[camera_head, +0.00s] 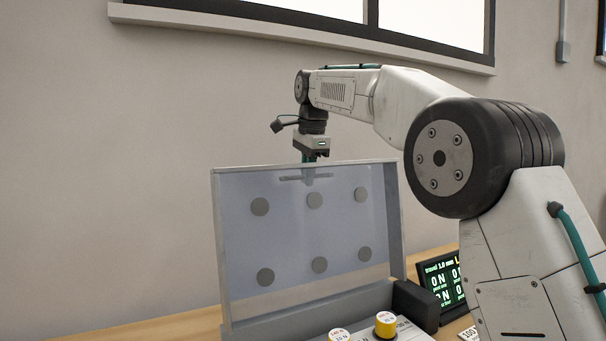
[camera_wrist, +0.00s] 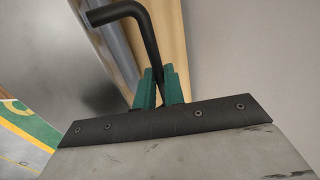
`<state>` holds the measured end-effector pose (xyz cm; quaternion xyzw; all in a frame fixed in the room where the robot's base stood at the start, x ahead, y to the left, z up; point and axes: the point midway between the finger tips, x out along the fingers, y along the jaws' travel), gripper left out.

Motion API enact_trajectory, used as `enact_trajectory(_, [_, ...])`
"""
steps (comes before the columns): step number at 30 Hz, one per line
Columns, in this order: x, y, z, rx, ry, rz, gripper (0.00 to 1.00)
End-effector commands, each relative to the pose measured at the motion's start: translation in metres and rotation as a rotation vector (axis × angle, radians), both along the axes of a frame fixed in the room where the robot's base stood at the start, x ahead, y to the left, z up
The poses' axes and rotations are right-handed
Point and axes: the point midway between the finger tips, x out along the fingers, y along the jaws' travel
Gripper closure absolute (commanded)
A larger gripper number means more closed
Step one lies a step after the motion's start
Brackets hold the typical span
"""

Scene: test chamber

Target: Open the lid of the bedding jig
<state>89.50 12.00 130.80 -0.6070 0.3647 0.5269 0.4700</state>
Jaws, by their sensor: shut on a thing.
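The lid (camera_head: 290,235) of the bedding jig stands raised, close to upright, with its pale panel and several round grey pads facing the head camera. The jig's grey base (camera_head: 300,312) is below it, partly cut off by the frame. My gripper (camera_head: 312,158) is at the lid's top edge, behind the panel. In the wrist view, my gripper's green fingers (camera_wrist: 160,88) are shut on the black bent handle (camera_wrist: 145,35). The handle shows only faintly through the panel in the head view.
A dark display (camera_head: 441,283) with green text stands to the right on the wooden bench (camera_head: 180,328). A plain wall (camera_head: 130,180) rises behind.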

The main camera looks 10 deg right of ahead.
Motion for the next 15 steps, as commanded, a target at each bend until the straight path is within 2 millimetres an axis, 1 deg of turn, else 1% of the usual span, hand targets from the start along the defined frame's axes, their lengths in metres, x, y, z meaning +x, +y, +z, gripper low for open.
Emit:
enact_trajectory(1, [0.0027, 0.0027, 0.0030, 0.006, -0.017, 0.003, 1.00])
enact_trajectory(8, [0.0023, 0.0066, 0.0040, 0.010, -0.020, 0.008, 1.00])
enact_trajectory(9, [0.0021, 0.0070, 0.0041, 0.010, -0.020, 0.008, 0.87])
enact_trajectory(11, [0.0019, 0.0073, 0.0042, 0.011, -0.020, 0.009, 0.70])
enact_trajectory(12, [0.0019, 0.0066, 0.0039, 0.010, -0.018, 0.008, 0.67])
enact_trajectory(15, [0.0020, 0.0023, 0.0032, 0.009, -0.015, 0.003, 0.67])
